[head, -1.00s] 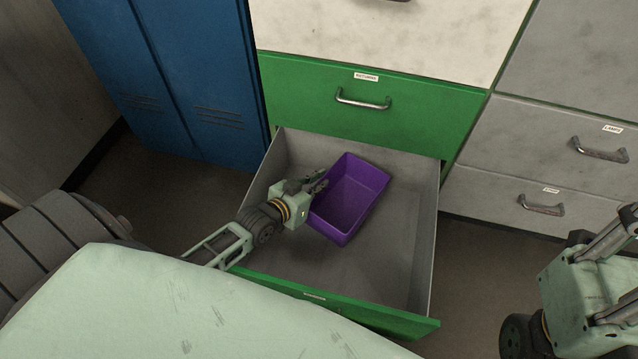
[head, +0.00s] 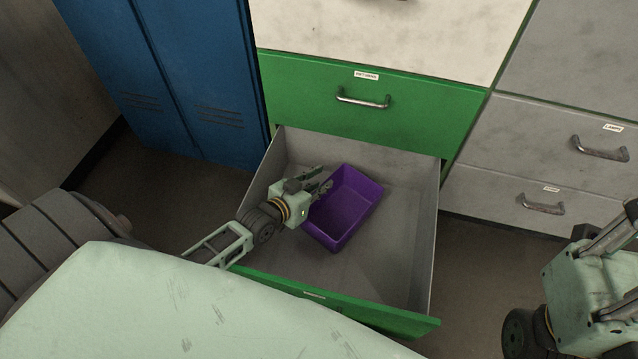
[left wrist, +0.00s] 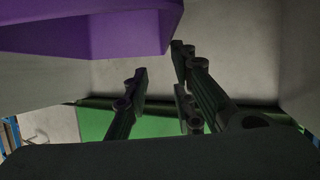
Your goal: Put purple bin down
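The purple bin (head: 346,212) is inside the open green-fronted drawer (head: 405,270), near its middle and turned at an angle. It looks upright and empty. My left gripper (head: 322,180) is at the bin's upper left rim, its fingers apart. In the left wrist view the bin (left wrist: 85,35) fills the upper left, and the open fingers (left wrist: 160,62) have nothing between them. Whether a finger still touches the rim is unclear. My right gripper (head: 612,262) is at the right edge, partly cut off, away from the drawer; its fingertips are not clear.
The drawer floor is bare around the bin, with most room to the right. A closed green drawer (head: 365,110) with a handle is above. Blue lockers (head: 185,80) stand left and grey drawers (head: 545,165) right. A pale green surface, likely mine, covers the lower left.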

